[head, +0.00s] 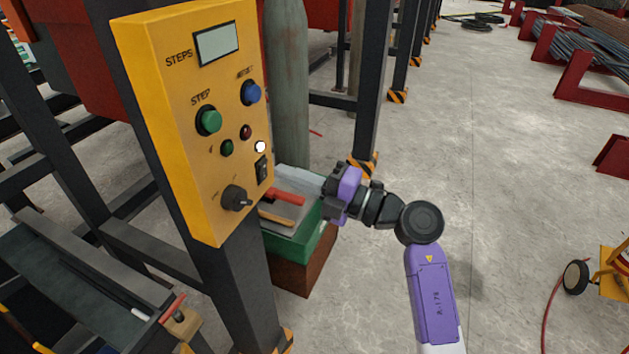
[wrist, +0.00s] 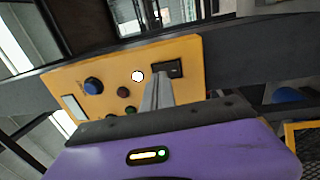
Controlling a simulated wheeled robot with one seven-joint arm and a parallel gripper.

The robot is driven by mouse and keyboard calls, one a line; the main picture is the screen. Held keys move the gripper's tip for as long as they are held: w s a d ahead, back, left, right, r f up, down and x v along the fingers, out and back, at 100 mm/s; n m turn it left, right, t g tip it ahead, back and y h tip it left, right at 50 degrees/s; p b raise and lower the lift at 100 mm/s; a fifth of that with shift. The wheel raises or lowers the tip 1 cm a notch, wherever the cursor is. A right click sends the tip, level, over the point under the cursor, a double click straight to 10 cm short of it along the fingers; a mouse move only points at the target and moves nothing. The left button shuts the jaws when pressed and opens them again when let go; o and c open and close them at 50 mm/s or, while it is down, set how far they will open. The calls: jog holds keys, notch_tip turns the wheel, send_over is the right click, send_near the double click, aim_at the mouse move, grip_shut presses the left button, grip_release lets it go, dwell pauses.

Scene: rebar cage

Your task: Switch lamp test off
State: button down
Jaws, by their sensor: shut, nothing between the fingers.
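The yellow control panel (head: 185,160) stands upright on a dark post and also shows in the wrist view (wrist: 195,50). Low on its right side is a black rocker switch (head: 262,169), just below a white lit lamp (head: 260,147). I cannot read a lamp test label. My gripper (head: 279,174) is shut and empty, its grey fingers pointing at the panel just right of the rocker. In the wrist view the fingertips (wrist: 160,78) appear close below the rocker (wrist: 168,69); whether they touch it I cannot tell. The white lamp (wrist: 138,76) glows there too.
The panel also bears a green button (head: 209,121), a blue button (head: 251,93), dark red and dark green lamps, a black rotary knob (head: 236,198) and a display (head: 217,43). A green crate (head: 312,232) with tools stands below my gripper.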

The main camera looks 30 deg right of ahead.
aim_at(264, 171)
jog(key=shift+x, duration=1.2)
